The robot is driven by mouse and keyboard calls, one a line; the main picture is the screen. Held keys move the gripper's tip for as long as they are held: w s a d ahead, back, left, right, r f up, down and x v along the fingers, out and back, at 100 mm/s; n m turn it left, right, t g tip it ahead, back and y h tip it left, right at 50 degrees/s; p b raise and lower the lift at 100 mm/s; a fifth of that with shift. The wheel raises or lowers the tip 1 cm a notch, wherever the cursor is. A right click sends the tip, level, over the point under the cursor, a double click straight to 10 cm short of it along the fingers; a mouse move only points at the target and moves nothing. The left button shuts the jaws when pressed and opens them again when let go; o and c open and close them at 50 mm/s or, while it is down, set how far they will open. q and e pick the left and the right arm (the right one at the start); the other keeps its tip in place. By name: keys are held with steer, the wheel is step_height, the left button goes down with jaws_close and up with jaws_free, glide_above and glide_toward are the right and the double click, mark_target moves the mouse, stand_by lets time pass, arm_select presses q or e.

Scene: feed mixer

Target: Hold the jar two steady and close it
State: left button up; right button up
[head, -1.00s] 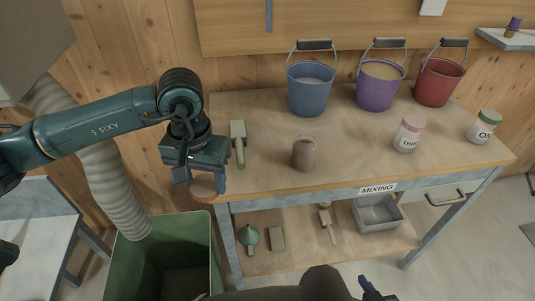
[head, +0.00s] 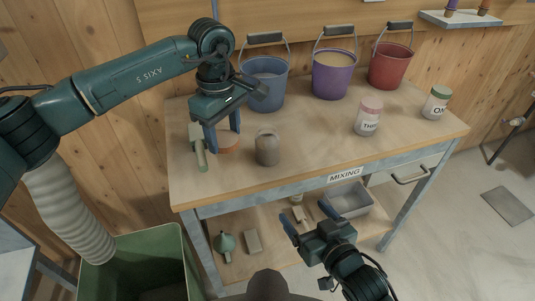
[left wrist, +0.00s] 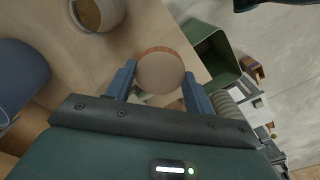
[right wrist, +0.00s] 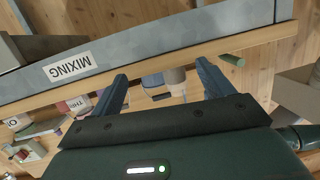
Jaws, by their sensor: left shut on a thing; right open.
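Jar two (head: 267,148), a brownish jar with no label facing me, stands upright near the table's front edge. In the left wrist view the jar (left wrist: 97,12) is at the top left, its mouth open with tan contents inside. My left gripper (head: 223,137) is shut on a round orange-brown lid (head: 229,145), over the table just left of the jar and apart from it. The lid also fills the space between the fingers in the left wrist view (left wrist: 160,70). My right gripper (head: 308,221) is open and empty in front of the table, below its top.
A green-handled tool (head: 198,148) lies left of the lid. Jar three (head: 368,116) and jar one (head: 435,103) stand to the right. Blue (head: 264,84), purple (head: 333,74) and red (head: 390,66) buckets line the back. A green bin (head: 135,262) stands at the lower left.

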mark_target(264, 143)
arm_select(q)
steer(key=w+d+r+n, duration=0.1)
steer(key=d+n, duration=0.1)
steer(key=n, duration=0.1)
steer(key=w+d+r+n+b, duration=0.1)
steer(key=w+d+r+n, duration=0.1)
steer(key=d+n, duration=0.1)
steer(key=w+d+r+n, duration=0.2)
steer(key=d+n, duration=0.1)
steer(key=shift+w+d+r+b, duration=0.2)
steer(key=shift+b, duration=0.2)
arm_select(e)
steer(key=w+a+r+y, duration=0.1)
steer(key=w, duration=0.1)
steer(key=w+a+r+n+t, duration=0.1)
steer(key=w+r, duration=0.1)
steer(key=w+a+r+y, duration=0.1)
steer(key=w+r, duration=0.1)
steer(key=shift+w+a+r+n+y, duration=0.1)
steer(key=shift+w+n+y, duration=0.2)
steer(key=shift+w+n, duration=0.1)
steer(key=shift+w+a+r+t, duration=0.15)
steer(key=shift+w+r+t, duration=0.05)
steer(key=shift+r+t, duration=0.1)
arm_select(q)
steer(key=shift+w+d+r+n, duration=0.15)
steer(key=shift+d+r+n, duration=0.2)
steer(key=shift+n, duration=0.15)
